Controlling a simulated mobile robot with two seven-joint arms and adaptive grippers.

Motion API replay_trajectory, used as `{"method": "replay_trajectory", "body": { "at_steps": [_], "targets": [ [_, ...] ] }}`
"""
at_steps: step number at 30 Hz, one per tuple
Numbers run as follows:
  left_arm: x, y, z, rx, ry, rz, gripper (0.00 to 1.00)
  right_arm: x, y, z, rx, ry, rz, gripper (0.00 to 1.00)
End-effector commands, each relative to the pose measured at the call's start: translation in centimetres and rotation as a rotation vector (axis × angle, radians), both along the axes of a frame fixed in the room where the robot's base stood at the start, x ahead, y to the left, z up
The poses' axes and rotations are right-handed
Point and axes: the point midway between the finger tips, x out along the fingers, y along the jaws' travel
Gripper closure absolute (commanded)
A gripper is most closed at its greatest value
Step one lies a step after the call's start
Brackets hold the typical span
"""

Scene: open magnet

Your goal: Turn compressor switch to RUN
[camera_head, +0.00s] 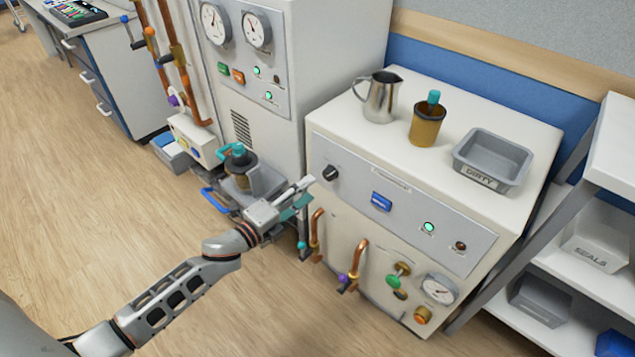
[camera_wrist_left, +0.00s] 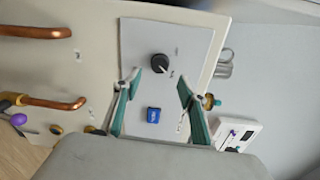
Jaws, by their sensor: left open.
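The compressor is a cream cabinet (camera_head: 345,225) with a grey front panel. Its switch, a small black rotary knob (camera_head: 330,173), sits at the panel's left end, and a blue button (camera_head: 381,201) is to its right. My left gripper (camera_head: 308,190) is open and empty, just left of the knob in the head view. In the left wrist view, the knob (camera_wrist_left: 160,63) shows just beyond and between the two spread fingertips (camera_wrist_left: 158,85), apparently untouched. Its white pointer mark faces lower right there. The labels around it are too small to read. My right gripper is out of view.
Copper pipes (camera_head: 317,232), valves and a gauge (camera_head: 438,289) stick out below the panel. A metal jug (camera_head: 382,97), a brown cup (camera_head: 427,122) and a grey DIRTY tray (camera_head: 493,160) stand on top. A taller gauge cabinet (camera_head: 285,140) stands left.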

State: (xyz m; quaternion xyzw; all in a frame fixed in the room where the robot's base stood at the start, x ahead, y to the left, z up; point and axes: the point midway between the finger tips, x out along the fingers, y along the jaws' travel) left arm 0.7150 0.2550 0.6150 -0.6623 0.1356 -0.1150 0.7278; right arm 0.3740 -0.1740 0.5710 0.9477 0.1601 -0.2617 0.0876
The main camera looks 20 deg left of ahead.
Motion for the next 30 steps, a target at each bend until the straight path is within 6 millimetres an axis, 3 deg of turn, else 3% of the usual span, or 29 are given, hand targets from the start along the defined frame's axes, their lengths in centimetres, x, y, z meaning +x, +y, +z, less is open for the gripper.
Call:
{"method": "replay_trajectory", "body": {
  "at_steps": [3,10,26,28,30],
  "targets": [
    [-1.9,0.7,0.0,0.000,0.001,0.000,0.58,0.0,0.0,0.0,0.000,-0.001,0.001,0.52],
    [-3.6,1.3,0.2,0.000,0.000,0.001,0.58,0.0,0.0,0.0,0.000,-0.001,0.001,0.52],
    [-3.7,1.4,0.2,0.000,-0.001,0.000,0.58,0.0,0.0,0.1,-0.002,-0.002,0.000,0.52],
    [-3.5,1.4,0.9,0.000,-0.009,0.000,0.58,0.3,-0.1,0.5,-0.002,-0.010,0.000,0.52],
    [-3.0,1.4,2.9,0.000,-0.032,0.000,0.58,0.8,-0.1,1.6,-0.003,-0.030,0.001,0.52]
  ]
}}
